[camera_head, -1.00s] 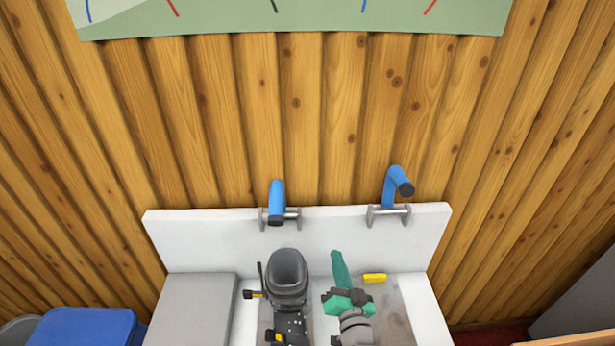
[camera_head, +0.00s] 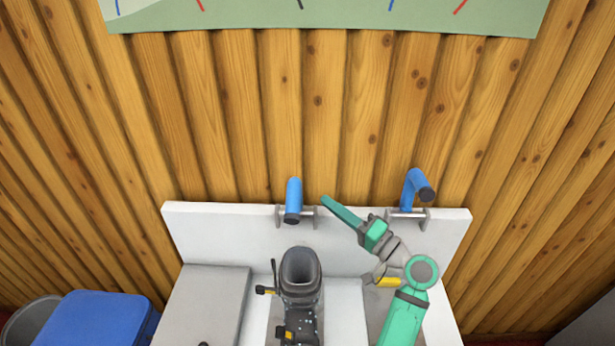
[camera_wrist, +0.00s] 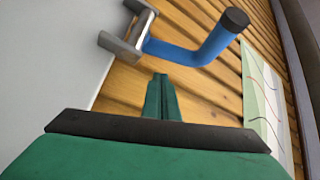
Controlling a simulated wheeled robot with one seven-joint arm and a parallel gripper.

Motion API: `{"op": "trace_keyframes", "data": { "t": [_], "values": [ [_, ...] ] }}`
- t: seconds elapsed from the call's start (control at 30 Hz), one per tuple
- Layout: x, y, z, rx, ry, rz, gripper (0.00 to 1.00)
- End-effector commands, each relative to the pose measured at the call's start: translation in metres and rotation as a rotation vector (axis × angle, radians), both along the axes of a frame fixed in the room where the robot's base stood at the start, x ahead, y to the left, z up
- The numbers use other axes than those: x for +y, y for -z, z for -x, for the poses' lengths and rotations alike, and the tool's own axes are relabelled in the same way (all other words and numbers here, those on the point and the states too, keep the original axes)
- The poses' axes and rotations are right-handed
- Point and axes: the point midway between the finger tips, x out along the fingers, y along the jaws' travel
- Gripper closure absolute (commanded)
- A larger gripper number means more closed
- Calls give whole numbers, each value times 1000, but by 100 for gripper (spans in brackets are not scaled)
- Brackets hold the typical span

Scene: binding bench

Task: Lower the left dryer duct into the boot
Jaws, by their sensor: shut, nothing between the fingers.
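The left dryer duct (camera_head: 294,196) is a blue bent tube with a black end on a grey bracket (camera_head: 279,217) at the backboard. Its black end faces outward, above and behind the boot. It also shows in the wrist view (camera_wrist: 190,52), bracket at left and black end at upper right. The dark grey ski boot (camera_head: 300,270) stands upright below it, its open top facing up. My gripper (camera_head: 325,201), with green fingers, is shut and empty, its tips just right of the left duct and apart from it. The shut fingers show in the wrist view (camera_wrist: 162,98).
A grey slab (camera_head: 215,300) is left of the boot, and a blue bin (camera_head: 100,318) stands farther left.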

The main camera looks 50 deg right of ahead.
Motion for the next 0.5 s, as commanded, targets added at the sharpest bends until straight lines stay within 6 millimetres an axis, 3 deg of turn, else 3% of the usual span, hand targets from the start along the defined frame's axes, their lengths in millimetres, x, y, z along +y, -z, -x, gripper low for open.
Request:
{"op": "trace_keyframes", "data": {
  "t": [0.2,0.5],
  "values": [
    [-30,-43,10,-7,-132,-73,100],
    [-39,-65,15,-4,-208,-112,100]
  ]
}}
